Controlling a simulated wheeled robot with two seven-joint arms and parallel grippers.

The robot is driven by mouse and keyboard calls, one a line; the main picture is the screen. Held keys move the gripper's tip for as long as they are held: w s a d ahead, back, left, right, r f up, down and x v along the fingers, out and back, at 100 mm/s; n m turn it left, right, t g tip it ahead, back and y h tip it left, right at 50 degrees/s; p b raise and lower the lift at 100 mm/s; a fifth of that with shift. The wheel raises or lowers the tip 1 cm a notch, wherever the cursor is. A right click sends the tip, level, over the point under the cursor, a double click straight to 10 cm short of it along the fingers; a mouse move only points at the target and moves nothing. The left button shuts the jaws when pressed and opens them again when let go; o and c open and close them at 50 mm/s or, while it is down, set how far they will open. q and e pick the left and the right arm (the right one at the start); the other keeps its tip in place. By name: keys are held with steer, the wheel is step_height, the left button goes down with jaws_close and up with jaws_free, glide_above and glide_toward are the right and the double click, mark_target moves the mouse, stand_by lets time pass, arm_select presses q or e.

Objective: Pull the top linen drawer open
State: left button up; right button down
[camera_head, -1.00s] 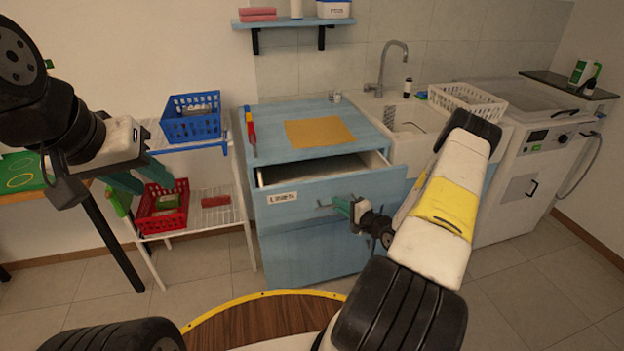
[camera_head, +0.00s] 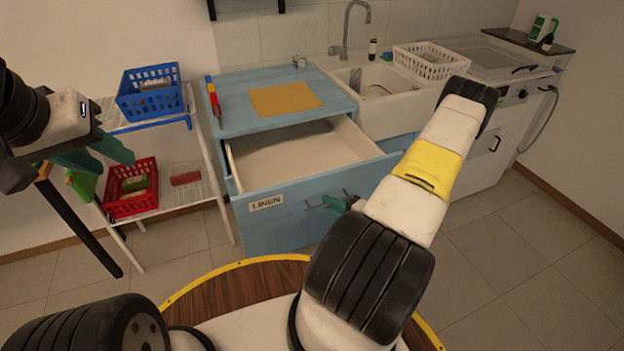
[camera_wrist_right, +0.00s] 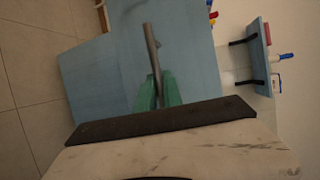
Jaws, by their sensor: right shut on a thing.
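The top linen drawer (camera_head: 290,209) has a light blue front with a LINEN label and stands well out of the blue cabinet (camera_head: 235,117). Its pale inside shows and looks empty. My right gripper (camera_head: 338,203) is at the drawer front, shut on the drawer's bar handle. In the right wrist view the green fingers (camera_wrist_right: 158,92) close around the grey handle (camera_wrist_right: 152,50). My left gripper (camera_head: 105,155), with green fingers, is raised at the left, in front of the shelf rack and away from the drawer. Its fingers appear apart and empty.
A yellow cloth (camera_head: 285,98) lies on the cabinet top. A white rack (camera_head: 190,196) at the left holds a blue basket (camera_head: 150,92) and a red basket (camera_head: 131,188). A sink (camera_head: 385,105) and washing machine stand at the right. My round base is close to the drawer.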

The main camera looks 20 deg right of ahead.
steer(key=c, duration=1.5)
jaws_free()
steer(key=v, duration=0.8)
steer(key=shift+w, duration=0.1)
